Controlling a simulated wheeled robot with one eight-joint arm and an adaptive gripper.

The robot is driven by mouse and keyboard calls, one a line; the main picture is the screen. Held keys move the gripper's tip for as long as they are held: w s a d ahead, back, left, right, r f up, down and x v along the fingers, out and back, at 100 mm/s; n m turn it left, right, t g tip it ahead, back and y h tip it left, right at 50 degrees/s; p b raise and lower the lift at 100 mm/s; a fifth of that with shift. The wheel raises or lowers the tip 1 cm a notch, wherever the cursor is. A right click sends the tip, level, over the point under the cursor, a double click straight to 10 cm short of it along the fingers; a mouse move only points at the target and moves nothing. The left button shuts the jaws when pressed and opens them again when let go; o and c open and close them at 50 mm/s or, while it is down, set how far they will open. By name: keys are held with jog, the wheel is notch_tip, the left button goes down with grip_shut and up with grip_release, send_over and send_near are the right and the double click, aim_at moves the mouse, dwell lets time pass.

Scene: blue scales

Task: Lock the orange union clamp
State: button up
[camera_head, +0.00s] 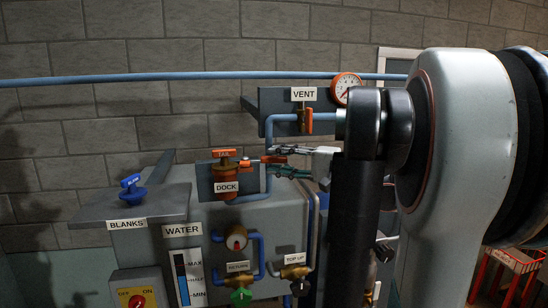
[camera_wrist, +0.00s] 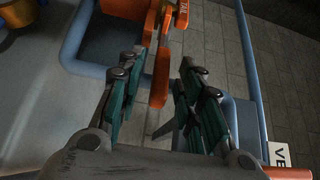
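The orange union clamp (camera_head: 224,165) sits upright at the plate labelled DOCK, with a tag on its top. Its orange lever (camera_head: 272,159) sticks out to the right toward my gripper (camera_head: 276,161). In the wrist view the clamp (camera_wrist: 127,8) is at the top, and the lever (camera_wrist: 160,78) points down between my two fingers. My gripper (camera_wrist: 159,62) is open, with a finger on each side of the lever. Gaps show on both sides of the lever. Part of the clamp is cut off at the top of the wrist view.
Blue pipe (camera_wrist: 72,40) runs close to the clamp. The VENT valve (camera_head: 306,121) and a gauge (camera_head: 346,87) stand above right. A blue cap (camera_head: 132,189) sits on the BLANKS shelf at left. Lower valves (camera_head: 240,297) and a switch box (camera_head: 137,294) are below.

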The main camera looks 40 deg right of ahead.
jog(key=shift+x, duration=0.85)
grip_shut()
